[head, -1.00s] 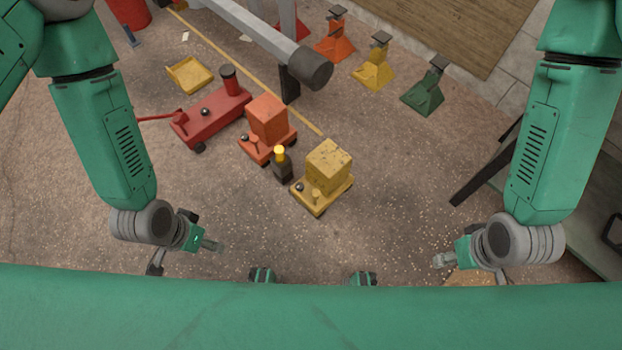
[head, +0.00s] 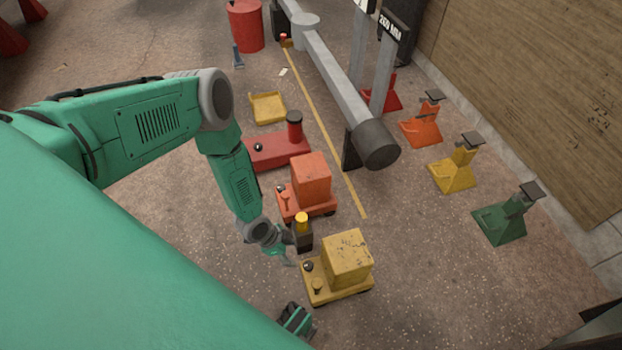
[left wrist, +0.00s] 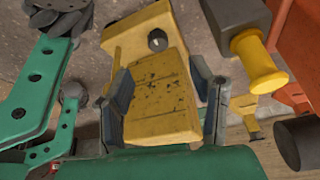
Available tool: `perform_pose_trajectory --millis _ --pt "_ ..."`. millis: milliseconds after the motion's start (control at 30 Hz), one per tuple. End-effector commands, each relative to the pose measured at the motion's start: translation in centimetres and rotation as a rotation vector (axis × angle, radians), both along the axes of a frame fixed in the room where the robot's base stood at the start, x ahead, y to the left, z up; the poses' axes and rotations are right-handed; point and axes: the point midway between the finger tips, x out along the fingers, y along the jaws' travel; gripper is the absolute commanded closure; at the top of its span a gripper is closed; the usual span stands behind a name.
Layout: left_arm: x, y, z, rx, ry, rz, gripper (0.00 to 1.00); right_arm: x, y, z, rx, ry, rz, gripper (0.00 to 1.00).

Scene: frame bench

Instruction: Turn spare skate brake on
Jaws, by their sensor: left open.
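A yellow skate (head: 338,292) with a worn yellow block (head: 347,258) stands on the floor. It has a dark round knob (head: 308,266) and a small yellow handle (head: 317,286) at its near left end. An orange skate (head: 311,184) with an orange block stands behind it. I cannot tell which is the spare one. My left gripper (head: 290,262) is open just left of the yellow skate, beside a black post with a yellow cap (head: 302,222). In the left wrist view the yellow block (left wrist: 160,100) appears between the open fingers; contact is unclear.
A red wheeled unit (head: 275,151) and a yellow tray (head: 267,107) lie behind the orange skate. A grey beam (head: 330,65) overhangs the floor right of a yellow line. Orange, yellow and green stands (head: 500,222) line the right side. Floor right of the yellow skate is clear.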

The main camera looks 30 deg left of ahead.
Motion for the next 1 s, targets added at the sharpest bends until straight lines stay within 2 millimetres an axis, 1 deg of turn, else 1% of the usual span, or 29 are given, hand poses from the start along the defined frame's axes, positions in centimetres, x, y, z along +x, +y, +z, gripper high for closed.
perform_pose_trajectory --millis 33,200,400,500,667,967,1000 --pt "0.3 -0.6 -1.4 0.001 0.000 -0.002 0.51 0.0 0.0 -1.0 0.000 0.000 0.000 0.51" --pt "1.2 -2.0 -4.8 0.008 0.000 -0.001 0.51 0.0 0.0 -3.0 0.000 0.000 -0.001 0.51" --pt "2.0 -3.1 -8.3 0.006 0.000 -0.001 0.51 0.0 -0.1 -5.0 -0.001 0.000 -0.002 0.51" --pt "2.3 -3.4 -9.4 0.003 0.000 0.001 0.51 0.0 -0.1 -5.6 -0.001 0.000 -0.002 0.51" --pt "2.6 -3.7 -10.3 0.001 0.001 0.001 0.51 0.0 -0.1 -6.1 -0.001 0.000 -0.001 0.51" --pt "2.7 -4.0 -10.2 0.007 0.000 -0.002 0.51 0.0 -0.1 -6.1 -0.001 -0.001 -0.001 0.51" --pt "2.7 -4.0 -10.2 0.007 0.000 -0.002 0.61 0.0 -0.1 -6.1 -0.001 -0.001 -0.001 0.51"
